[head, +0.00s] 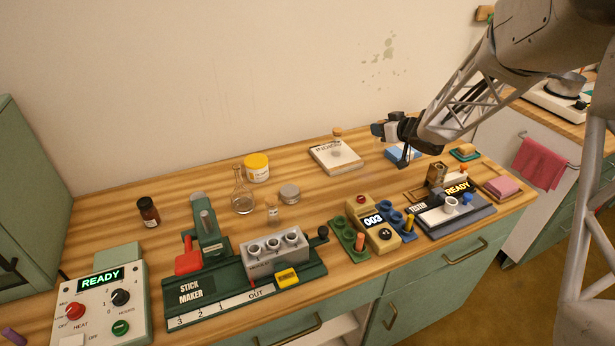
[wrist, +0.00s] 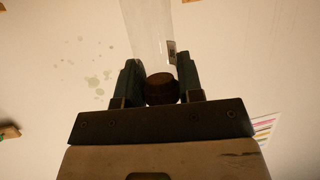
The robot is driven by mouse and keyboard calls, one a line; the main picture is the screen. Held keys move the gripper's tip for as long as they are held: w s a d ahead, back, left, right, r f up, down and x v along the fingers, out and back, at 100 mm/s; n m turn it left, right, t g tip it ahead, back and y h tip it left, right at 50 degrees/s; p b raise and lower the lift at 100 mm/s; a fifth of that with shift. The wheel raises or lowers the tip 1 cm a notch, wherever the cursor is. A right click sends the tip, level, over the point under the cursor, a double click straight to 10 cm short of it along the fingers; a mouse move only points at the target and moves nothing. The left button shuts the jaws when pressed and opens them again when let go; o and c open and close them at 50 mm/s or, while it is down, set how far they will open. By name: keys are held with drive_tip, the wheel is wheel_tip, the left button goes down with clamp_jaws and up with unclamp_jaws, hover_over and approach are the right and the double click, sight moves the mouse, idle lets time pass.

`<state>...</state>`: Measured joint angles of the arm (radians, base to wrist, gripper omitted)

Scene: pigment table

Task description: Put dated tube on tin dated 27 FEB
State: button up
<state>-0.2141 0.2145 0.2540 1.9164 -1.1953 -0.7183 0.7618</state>
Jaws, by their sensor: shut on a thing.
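My gripper (head: 383,130) is raised above the back right of the table, in front of the wall. In the wrist view its fingers (wrist: 160,85) are shut on the dark brown end of a clear tube (wrist: 150,30). The tube points away from the gripper, and a small label shows on its side, too small to read. In the head view I cannot make out the tube. A round silver tin (head: 289,193) stands mid-table, left of and below the gripper. No date can be read on it.
A yellow-lidded jar (head: 256,162), a flask (head: 242,204) and a small corked vial (head: 272,212) stand near the tin.

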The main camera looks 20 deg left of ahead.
drive_tip(key=s+a+r+n+g+y, duration=0.2)
drive_tip(key=s+a+n+g, duration=0.3)
drive_tip(key=s+a, duration=1.5)
drive_tip(key=shift+a+r+n+g, duration=0.3)
drive_tip(key=shift+a+r+g, duration=0.3)
drive_tip(key=shift+a, duration=0.35)
drive_tip(key=shift+f, duration=0.1)
wheel_tip(320, 180, down, 6)
drive_tip(key=shift+f, duration=0.15)
drive_tip(key=shift+f, duration=1.8)
drive_tip(key=shift+f, duration=0.1)
